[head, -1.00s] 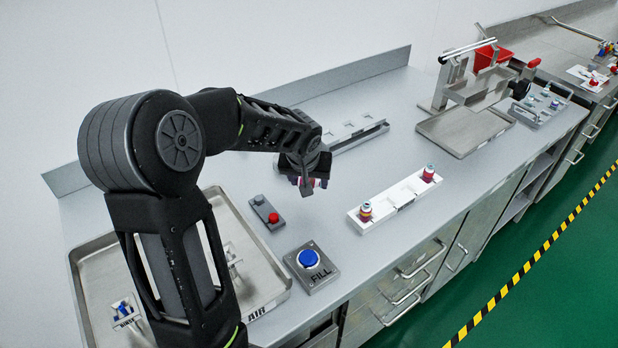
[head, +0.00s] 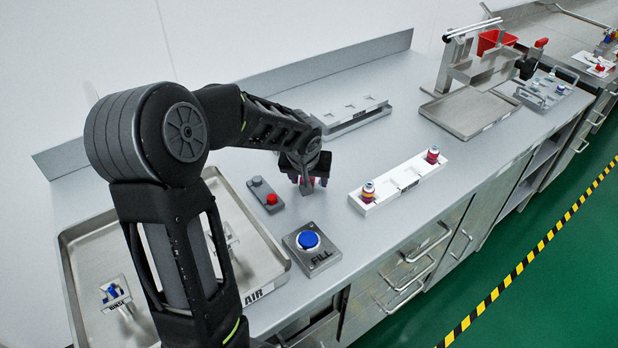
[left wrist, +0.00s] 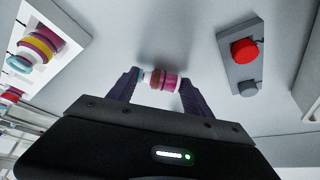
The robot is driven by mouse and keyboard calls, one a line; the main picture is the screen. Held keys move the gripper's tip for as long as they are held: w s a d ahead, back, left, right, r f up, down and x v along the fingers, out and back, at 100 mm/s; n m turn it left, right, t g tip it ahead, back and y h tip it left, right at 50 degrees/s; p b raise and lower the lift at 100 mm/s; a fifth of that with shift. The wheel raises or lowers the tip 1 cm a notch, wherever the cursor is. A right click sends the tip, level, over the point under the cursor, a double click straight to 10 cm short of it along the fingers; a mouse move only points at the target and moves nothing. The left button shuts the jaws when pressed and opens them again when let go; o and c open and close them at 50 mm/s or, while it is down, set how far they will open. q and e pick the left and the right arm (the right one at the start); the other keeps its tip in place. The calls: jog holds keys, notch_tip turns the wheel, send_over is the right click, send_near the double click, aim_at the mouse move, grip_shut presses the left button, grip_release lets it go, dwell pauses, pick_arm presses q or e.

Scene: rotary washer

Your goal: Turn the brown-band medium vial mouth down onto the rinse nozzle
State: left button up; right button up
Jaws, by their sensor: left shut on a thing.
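My left gripper (head: 308,184) is shut on a vial above the bench, behind the blue FILL button. In the left wrist view the vial (left wrist: 162,80) sits between the fingertips of the left gripper (left wrist: 160,88). It has a pink body, a darker brownish band and a pale end toward the left of the picture. In the head view the gripper hides most of it. The rinse nozzle (head: 112,291), with blue parts and a RINSE label, stands in the steel tray (head: 75,240) at left, well away from the vial. My right gripper is out of view.
The FILL button (head: 309,240) and a red-button box (head: 266,194) are near the gripper. A white rack (head: 400,184) holds two vials (head: 369,191) (head: 433,154). My left arm partly covers the tray and its AIR station (head: 231,240).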

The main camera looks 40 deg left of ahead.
pick_arm(q)
jog(key=shift+r, duration=0.45)
dwell(0.3)
dwell(0.8)
jog(key=shift+f+b, duration=0.65)
jog(key=shift+b, duration=0.35)
dwell(0.7)
jog(key=o, duration=1.4)
jog(key=shift+s+r, duration=0.1)
jog(key=v, duration=0.7)
jog(key=shift+s+d+r, duration=0.1)
jog(key=shift+r, duration=0.2)
jog(key=shift+f, duration=0.1)
